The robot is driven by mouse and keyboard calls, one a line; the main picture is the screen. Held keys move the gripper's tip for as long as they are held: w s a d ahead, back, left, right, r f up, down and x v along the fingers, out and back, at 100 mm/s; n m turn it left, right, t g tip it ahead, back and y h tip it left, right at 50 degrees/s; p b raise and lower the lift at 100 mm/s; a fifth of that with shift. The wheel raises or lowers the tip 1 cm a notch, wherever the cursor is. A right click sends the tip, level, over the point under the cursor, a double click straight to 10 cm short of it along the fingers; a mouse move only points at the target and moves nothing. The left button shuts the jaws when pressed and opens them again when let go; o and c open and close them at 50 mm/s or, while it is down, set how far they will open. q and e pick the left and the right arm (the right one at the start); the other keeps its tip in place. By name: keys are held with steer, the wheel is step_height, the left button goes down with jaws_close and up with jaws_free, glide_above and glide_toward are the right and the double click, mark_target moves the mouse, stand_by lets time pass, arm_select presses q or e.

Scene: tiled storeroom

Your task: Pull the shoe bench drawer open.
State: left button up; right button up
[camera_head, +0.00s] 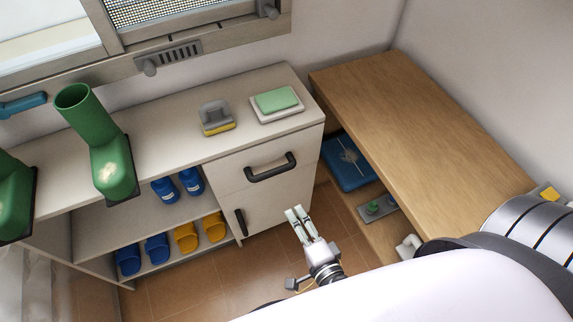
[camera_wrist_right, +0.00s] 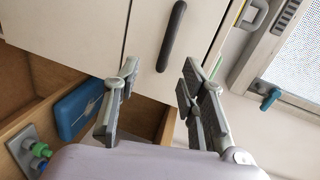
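The shoe bench (camera_head: 150,165) is a white cabinet against the wall, with open shelves on the left and a drawer front (camera_head: 245,168) at its upper right. The drawer looks shut. Its dark bar handle (camera_head: 271,168) also shows in the right wrist view (camera_wrist_right: 171,36). My right gripper (camera_head: 298,213) is below and to the right of the handle in the head view, apart from it. In the wrist view its two fingers (camera_wrist_right: 155,100) are spread, with nothing between them, and the handle lies beyond them. My left gripper is not in view.
Green boots (camera_head: 112,165) stand on the bench top at left, with a brush (camera_head: 216,117) and a green block on a dish (camera_head: 277,101). Blue and yellow shoes sit on the shelves. A wooden bench (camera_head: 420,135) stands at right, a blue box (camera_head: 347,160) under it.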

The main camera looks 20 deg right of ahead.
mark_target(275, 175)
steer(key=shift+m, duration=0.3)
steer(key=x, duration=0.5)
steer(key=r+x, duration=0.1)
steer(key=x, duration=0.5)
steer(key=d+x, duration=0.1)
steer(key=x, duration=0.5)
steer(key=shift+w+a+r, duration=0.1)
steer(key=shift+w+r, duration=0.25)
steer(key=shift+r, duration=0.05)
steer(key=shift+c, duration=0.4)
jaws_close()
